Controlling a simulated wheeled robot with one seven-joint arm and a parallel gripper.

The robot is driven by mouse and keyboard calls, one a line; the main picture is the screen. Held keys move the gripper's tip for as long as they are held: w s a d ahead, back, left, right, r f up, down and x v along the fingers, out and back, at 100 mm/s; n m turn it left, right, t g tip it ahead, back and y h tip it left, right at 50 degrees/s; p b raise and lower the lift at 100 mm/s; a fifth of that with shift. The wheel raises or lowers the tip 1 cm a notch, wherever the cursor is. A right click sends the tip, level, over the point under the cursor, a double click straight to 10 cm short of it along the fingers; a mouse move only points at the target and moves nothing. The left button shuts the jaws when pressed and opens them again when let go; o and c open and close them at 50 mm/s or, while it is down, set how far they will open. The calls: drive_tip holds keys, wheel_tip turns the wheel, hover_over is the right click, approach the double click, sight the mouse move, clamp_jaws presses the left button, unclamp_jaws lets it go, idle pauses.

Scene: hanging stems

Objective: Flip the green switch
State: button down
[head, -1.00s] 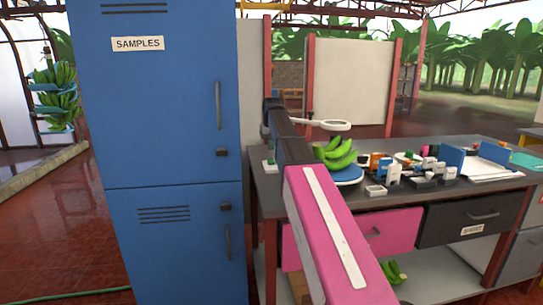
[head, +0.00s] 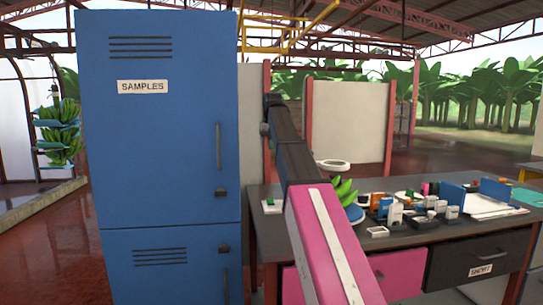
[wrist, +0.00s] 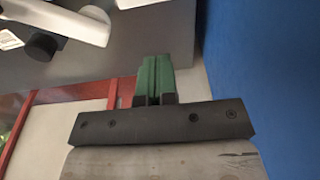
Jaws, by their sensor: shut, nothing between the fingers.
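A small green switch (head: 269,202) on a pale base sits at the near left corner of the dark table (head: 262,228), beside the blue cabinet, in the head view. It is too small there to tell which way it is set. My gripper (wrist: 154,62) shows in the wrist view with its green fingers together and nothing between them. I cannot make out the switch in the wrist view. In the head view my arm reaches forward past the switch's right side, and the gripper itself cannot be made out.
A tall blue cabinet (head: 160,160) labelled SAMPLES stands left of the table; its blue side (wrist: 265,80) is close on the right in the wrist view. A magnifier (head: 333,165), green bananas (head: 346,192) and several small items crowd the table right of my arm.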

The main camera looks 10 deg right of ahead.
drive_tip(key=shift+r, duration=0.3)
hover_over(270, 200)
drive_tip(key=s, duration=0.1)
wheel_tip(270, 200, down, 10)
drive_tip(key=shift+r, duration=0.15)
drive_tip(key=shift+s, duration=0.1)
drive_tip(key=f, duration=0.4)
drive_tip(key=w+f, duration=0.1)
drive_tip(key=f, duration=0.7)
drive_tip(key=shift+w+f, duration=0.15)
drive_tip(key=shift+w, duration=0.1)
drive_tip(key=shift+w+f, duration=0.1)
drive_tip(key=shift+f, duration=0.7)
drive_tip(key=shift+f, duration=0.1)
